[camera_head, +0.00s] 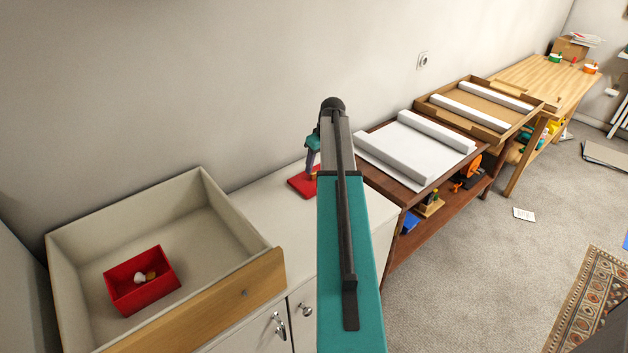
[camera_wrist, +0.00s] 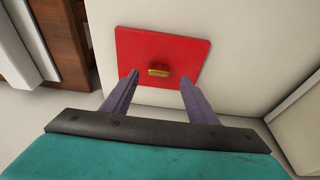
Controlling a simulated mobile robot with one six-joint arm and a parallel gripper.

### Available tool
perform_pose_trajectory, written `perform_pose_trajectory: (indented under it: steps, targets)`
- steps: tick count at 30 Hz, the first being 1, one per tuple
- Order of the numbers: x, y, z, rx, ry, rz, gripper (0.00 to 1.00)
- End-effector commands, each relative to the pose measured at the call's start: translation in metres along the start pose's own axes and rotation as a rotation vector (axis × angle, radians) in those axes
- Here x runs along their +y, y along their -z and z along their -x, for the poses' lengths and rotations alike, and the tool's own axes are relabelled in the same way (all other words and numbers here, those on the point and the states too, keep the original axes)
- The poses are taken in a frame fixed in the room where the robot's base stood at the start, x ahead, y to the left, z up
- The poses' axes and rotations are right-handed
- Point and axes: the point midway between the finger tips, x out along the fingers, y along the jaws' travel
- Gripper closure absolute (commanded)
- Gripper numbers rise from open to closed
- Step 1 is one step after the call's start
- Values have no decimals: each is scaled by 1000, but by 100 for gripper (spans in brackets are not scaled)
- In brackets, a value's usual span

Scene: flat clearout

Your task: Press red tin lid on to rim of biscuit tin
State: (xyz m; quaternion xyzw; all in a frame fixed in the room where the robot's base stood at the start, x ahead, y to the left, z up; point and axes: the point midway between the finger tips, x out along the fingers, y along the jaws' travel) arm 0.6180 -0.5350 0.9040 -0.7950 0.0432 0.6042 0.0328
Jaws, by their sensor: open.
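The red tin lid (camera_wrist: 190,52) is a flat red square with a small brass handle (camera_wrist: 158,70) at its middle. It lies on the white cabinet top, and part of it shows in the head view (camera_head: 300,185) left of my arm. My gripper (camera_wrist: 160,80) is open above the lid, its purple fingers apart on either side of the handle. Whether they touch it I cannot tell. An open red box (camera_head: 152,297), which looks like the biscuit tin, sits in the drawer at left. It holds a few small pale and brownish things.
The pale drawer (camera_head: 215,235) with a wooden front stands left of the white cabinet top (camera_head: 270,208). A wall rises close behind. A brown shelf unit (camera_head: 395,195) bearing a white tray-like piece (camera_head: 415,150) stands at right.

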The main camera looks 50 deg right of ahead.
Motion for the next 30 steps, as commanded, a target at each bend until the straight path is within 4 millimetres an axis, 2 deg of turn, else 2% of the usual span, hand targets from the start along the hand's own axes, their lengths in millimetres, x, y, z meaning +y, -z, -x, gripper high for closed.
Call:
perform_pose_trajectory:
  steps: [8, 22, 30]
  targets:
    - [1, 0, -5, 0, 0, -1, 47]
    - [3, 1, -44, -1, 1, -1, 47]
    - [3, 0, -52, 0, -1, -2, 47]
